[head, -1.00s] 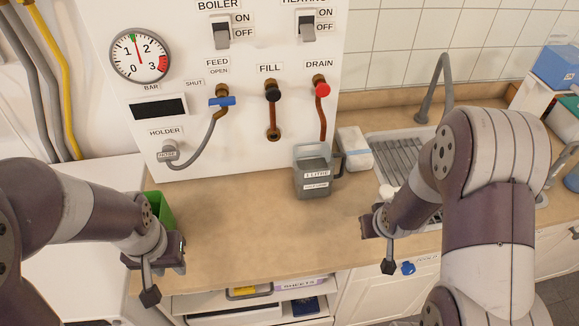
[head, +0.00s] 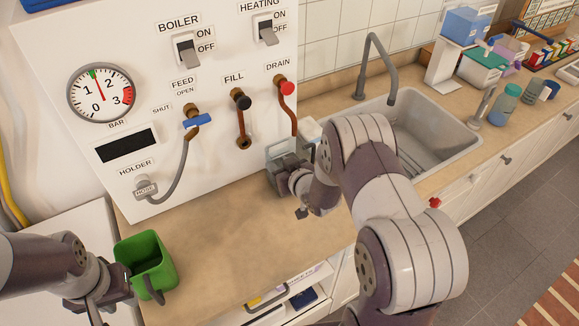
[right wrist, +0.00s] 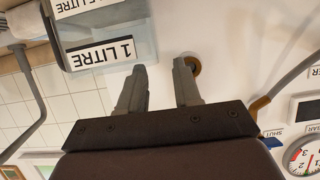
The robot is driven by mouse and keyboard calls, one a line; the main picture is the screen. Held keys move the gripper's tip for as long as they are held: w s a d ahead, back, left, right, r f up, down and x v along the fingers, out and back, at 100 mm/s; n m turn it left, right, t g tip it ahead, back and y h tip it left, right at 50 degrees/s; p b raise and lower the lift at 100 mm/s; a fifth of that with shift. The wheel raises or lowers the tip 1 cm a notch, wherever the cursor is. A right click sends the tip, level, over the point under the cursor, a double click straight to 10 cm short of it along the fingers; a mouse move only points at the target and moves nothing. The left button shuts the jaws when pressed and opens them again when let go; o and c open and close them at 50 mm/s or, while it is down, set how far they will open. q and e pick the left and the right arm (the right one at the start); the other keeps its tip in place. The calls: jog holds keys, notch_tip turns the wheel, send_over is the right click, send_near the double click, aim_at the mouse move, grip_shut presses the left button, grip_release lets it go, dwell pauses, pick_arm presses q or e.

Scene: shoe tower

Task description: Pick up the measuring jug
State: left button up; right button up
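The measuring jug (head: 279,158) is a grey see-through jug on the counter under the drain pipe. My right gripper and forearm hide much of it in the head view. In the right wrist view the jug (right wrist: 110,22) appears upside down at the upper left, with its "1 LITRE" label readable. My right gripper (right wrist: 160,75) is open, with an empty gap between its fingers. The jug is beside the left finger, not between the fingers. In the head view my right gripper (head: 302,206) is in front of the jug. My left gripper (head: 110,290) is low at the left; its opening is unclear.
A green open container (head: 147,266) stands beside my left gripper. The boiler panel (head: 215,80) with taps, pipes and a hose rises behind the counter (head: 225,240). A sink (head: 430,135) with a tall tap (head: 376,70) is at the right. The counter's middle is clear.

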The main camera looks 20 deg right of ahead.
aim_at(271, 159)
jog(key=p+x, duration=0.1)
jog(key=x, duration=0.4)
jog(key=shift+w+f, duration=0.15)
jog(key=shift+w, duration=0.2)
jog(key=shift+a, duration=0.1)
jog(key=c, duration=0.4)
jog(key=shift+s, duration=0.1)
grip_shut()
dwell(0.3)
